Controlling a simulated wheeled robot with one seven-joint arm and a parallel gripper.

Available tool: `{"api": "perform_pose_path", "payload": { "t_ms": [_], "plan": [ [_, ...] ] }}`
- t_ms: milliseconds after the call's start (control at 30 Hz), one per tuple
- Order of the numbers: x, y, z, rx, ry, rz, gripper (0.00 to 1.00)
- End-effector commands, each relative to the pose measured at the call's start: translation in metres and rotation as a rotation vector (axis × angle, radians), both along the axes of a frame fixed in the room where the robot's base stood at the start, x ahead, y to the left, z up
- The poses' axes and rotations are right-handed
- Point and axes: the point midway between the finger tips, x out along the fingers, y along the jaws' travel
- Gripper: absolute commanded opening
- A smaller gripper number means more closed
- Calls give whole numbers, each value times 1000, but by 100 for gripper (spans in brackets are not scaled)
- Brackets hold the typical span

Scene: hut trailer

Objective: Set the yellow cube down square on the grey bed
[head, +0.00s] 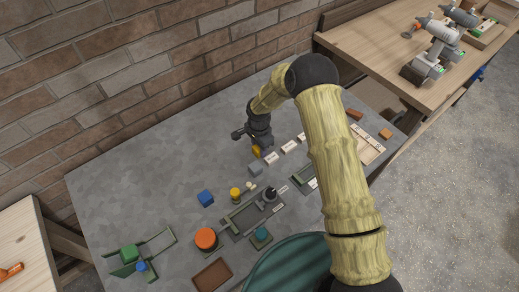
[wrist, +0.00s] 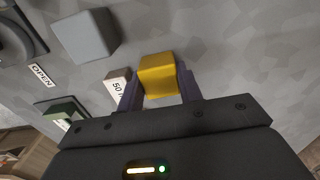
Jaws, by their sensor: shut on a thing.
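My gripper (wrist: 160,90) is shut on the yellow cube (wrist: 158,76), with one dark finger on each side of it. In the head view the yellow cube (head: 256,150) shows as a small patch below my gripper, at the back of the grey table. A plain grey block (wrist: 91,36) lies to the left of the cube in the wrist view. It also shows in the head view (head: 255,169), just in front of the cube. I cannot tell for sure whether this block is the grey bed. The gap under the cube is hard to judge.
White labelled blocks (head: 288,146) stand in a row right of the cube; one (wrist: 118,82) is close to my left finger. The table's back left (head: 150,160) is clear.

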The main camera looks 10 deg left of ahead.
Motion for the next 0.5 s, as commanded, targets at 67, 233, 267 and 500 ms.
{"api": "perform_pose_path", "payload": {
  "t_ms": [67, 233, 267, 500],
  "plan": [
    [0, 0, 0, 0, 0, 0, 11],
    [0, 0, 6, 0, -1, 0, 11],
    [1, 0, 9, 1, -2, 0, 11],
    [1, 0, 45, 2, -4, 0, 11]
  ]
}}
